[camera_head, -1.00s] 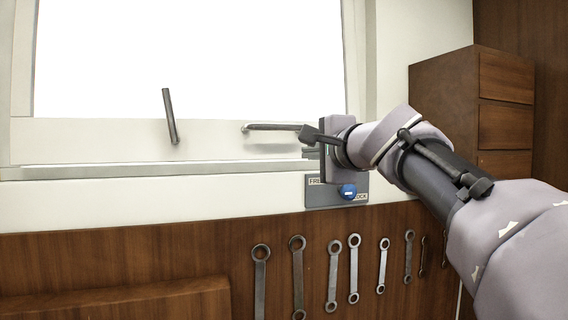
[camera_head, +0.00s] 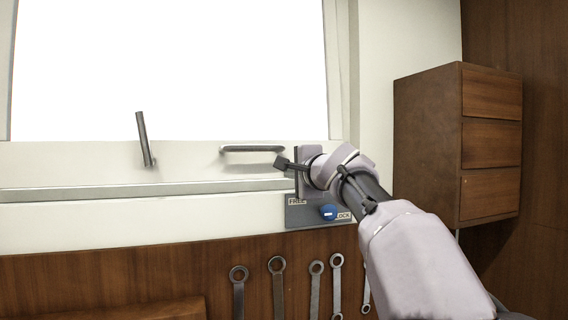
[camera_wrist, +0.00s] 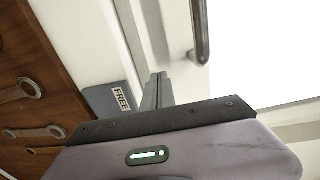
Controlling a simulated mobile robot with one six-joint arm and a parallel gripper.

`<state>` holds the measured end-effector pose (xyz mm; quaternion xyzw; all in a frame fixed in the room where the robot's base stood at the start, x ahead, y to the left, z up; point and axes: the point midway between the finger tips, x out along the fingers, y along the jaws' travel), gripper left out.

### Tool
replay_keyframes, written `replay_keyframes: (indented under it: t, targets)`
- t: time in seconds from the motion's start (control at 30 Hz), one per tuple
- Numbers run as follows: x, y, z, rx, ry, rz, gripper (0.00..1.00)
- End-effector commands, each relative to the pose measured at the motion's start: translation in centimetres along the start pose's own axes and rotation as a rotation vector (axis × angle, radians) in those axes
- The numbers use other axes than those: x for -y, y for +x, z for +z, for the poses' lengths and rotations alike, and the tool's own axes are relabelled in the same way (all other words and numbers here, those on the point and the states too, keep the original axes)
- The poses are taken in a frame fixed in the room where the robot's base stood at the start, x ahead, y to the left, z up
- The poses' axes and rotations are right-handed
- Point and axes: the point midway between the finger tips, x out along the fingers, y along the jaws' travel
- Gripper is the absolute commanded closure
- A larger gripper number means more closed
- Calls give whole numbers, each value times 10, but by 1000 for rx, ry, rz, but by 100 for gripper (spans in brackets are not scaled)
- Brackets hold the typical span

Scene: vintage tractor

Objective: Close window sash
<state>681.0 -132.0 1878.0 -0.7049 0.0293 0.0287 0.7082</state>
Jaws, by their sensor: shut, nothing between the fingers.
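The window sash (camera_head: 75,160) is a pale frame around a bright white pane, with its bottom rail above a grey sill strip (camera_head: 100,192). A horizontal grey bar handle (camera_head: 252,149) is on the rail; a bar handle (camera_wrist: 201,28) also shows in the wrist view. A tilted dark lever (camera_head: 145,140) stands to its left. My gripper (camera_head: 280,162) is shut and empty, just below the handle's right end in the head view; contact cannot be told. In the wrist view its housing fills the bottom. How far the sash stands open is unclear.
Below the sill is a grey plate (camera_head: 296,216) marked FREE and LOCK, with a blue knob (camera_head: 328,213) toward LOCK. Several wrenches (camera_head: 277,285) hang on the wood panel below. A wooden drawer cabinet (camera_head: 425,150) stands at the right.

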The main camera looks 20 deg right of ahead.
Motion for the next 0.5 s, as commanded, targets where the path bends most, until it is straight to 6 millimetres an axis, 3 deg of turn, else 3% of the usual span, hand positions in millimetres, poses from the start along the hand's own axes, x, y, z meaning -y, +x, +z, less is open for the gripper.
replay_keyframes:
  t: [0.17, 0.5]
  targets:
    - [1, 13, 1, 2, 1, -1, 100]
    - [0, 15, 1, 1, 1, 0, 100]
